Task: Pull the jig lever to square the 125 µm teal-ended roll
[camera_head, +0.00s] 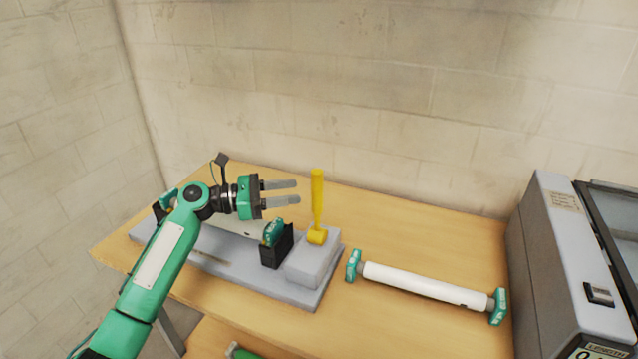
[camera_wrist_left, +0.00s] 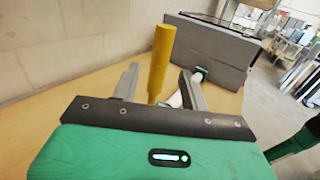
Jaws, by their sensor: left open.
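The yellow jig lever (camera_head: 317,198) stands upright on a grey block at the right end of the grey jig (camera_head: 225,268). It also shows in the left wrist view (camera_wrist_left: 161,62), beyond and between the fingers. My left gripper (camera_head: 299,191) is open and empty, just left of the lever, with its fingers pointing at it and apart from it. A teal-ended roll (camera_head: 272,232) lies in the jig's black holders, mostly hidden behind my left arm. A second white roll with teal ends (camera_head: 425,286) lies on the table right of the jig. Their thickness labels are not readable.
The wooden table (camera_head: 400,236) stands against a block wall. A grey laminator (camera_head: 565,265) stands at the right. A green thing (camera_head: 240,352) shows low at the bottom edge. The table behind the loose roll is clear.

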